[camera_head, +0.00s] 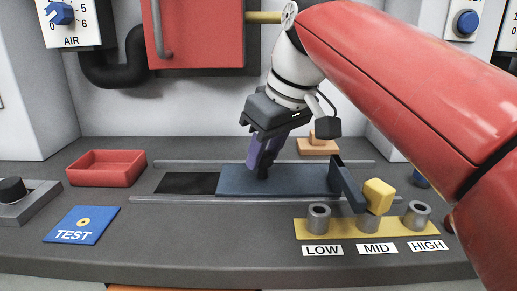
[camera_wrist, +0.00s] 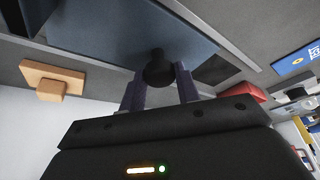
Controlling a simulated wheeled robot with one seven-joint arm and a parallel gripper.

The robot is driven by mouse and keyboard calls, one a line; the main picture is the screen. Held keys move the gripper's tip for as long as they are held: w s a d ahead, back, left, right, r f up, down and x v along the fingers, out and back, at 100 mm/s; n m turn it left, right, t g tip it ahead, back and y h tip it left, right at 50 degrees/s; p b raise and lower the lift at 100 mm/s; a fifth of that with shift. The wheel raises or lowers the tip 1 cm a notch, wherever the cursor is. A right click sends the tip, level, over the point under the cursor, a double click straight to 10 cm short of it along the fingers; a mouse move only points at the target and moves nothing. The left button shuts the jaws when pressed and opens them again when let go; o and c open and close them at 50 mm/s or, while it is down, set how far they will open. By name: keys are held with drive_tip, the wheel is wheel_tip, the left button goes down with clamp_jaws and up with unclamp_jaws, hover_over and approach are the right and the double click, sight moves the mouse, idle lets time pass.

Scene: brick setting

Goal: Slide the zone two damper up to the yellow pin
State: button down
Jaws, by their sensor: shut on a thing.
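The damper is a dark blue plate (camera_head: 295,180) lying between two grey rails, with a black knob (camera_wrist: 158,70) on top. Its dark blue arm (camera_head: 347,186) reaches from the right end over the front rail. The yellow pin (camera_head: 379,193) stands in the MID socket. The arm's front end is just left of the pin; I cannot tell whether they touch. My gripper (camera_head: 262,165) comes down from above with its purple fingers shut on the knob; in the wrist view the fingers (camera_wrist: 160,88) stand on either side of it. No zone label shows on the damper.
A dark opening (camera_head: 187,183) shows left of the plate. Sockets LOW (camera_head: 319,217) and HIGH (camera_head: 417,215) flank the pin on a yellow strip. A red tray (camera_head: 107,168) and blue TEST plate (camera_head: 82,225) lie left. An orange-tan block (camera_head: 318,147) sits behind the back rail.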

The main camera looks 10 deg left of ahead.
sight(278, 185)
drive_tip(key=c, duration=1)
unclamp_jaws()
drive_tip(key=shift+c, duration=0.2)
drive_tip(key=p+v, duration=0.2)
drive_tip(key=v, duration=0.5)
drive_tip(key=shift+d+r, duration=0.2)
drive_tip(key=shift+r, duration=0.15)
drive_tip(key=shift+s, duration=0.1)
